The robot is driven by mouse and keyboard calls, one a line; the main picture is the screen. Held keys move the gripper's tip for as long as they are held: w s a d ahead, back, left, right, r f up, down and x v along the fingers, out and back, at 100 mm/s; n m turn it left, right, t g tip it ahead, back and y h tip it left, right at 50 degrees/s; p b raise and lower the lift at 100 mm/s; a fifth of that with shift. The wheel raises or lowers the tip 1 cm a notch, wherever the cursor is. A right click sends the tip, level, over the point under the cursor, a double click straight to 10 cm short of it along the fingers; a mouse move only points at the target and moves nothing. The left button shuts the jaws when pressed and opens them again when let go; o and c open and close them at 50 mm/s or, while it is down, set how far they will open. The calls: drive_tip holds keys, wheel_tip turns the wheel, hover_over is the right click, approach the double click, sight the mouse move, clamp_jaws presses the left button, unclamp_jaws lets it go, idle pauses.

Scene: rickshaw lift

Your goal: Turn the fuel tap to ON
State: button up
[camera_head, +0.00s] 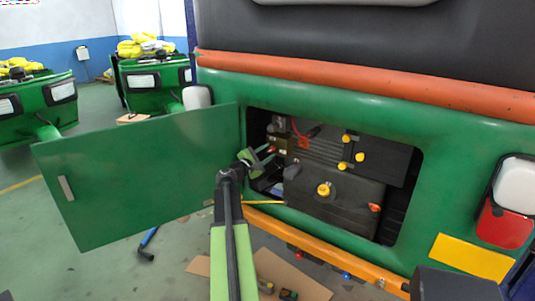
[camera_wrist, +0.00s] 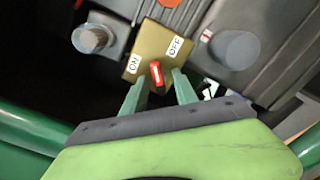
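The fuel tap is a brass plate (camera_wrist: 152,48) with white ON and OFF labels, ON at the left and OFF at the upper right in the wrist view. Its red lever (camera_wrist: 156,73) with a white stripe sits at the plate's lower edge, roughly upright in that view; I cannot tell which label it points to. My gripper (camera_wrist: 158,80) is open, with one green finger on each side of the lever and visible gaps between. In the head view my gripper (camera_head: 262,155) reaches into the open bay, close to the small red lever (camera_head: 271,149).
The green door (camera_head: 140,175) hangs open at the left of the bay. Inside are a dark engine block with yellow caps (camera_head: 324,189) and an orange knob (camera_head: 375,208). In the wrist view, round grey parts (camera_wrist: 90,39) flank the plate. The bay's green rim surrounds the arm.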

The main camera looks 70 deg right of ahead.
drive_tip(key=v, duration=1.7)
drive_tip(key=shift+a, duration=0.15)
